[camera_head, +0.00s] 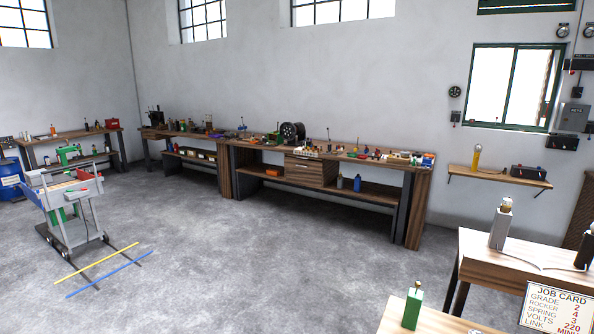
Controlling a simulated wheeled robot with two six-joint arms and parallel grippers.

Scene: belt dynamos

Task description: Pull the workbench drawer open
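The long wooden workbench (270,150) stands against the back wall, across the room from me. A wooden drawer unit (311,172) hangs under its top near the middle. Its front looks shut, but it is too small and far to be sure, and I cannot make out the handle clearly. Neither of my grippers is in view.
Open concrete floor (260,260) lies before the workbench. A wheeled cart (75,200) stands at left, near yellow and blue floor lines. A wooden table (500,262) is at right, with a job card (556,311) near it. A green object (412,306) stands on a near tabletop.

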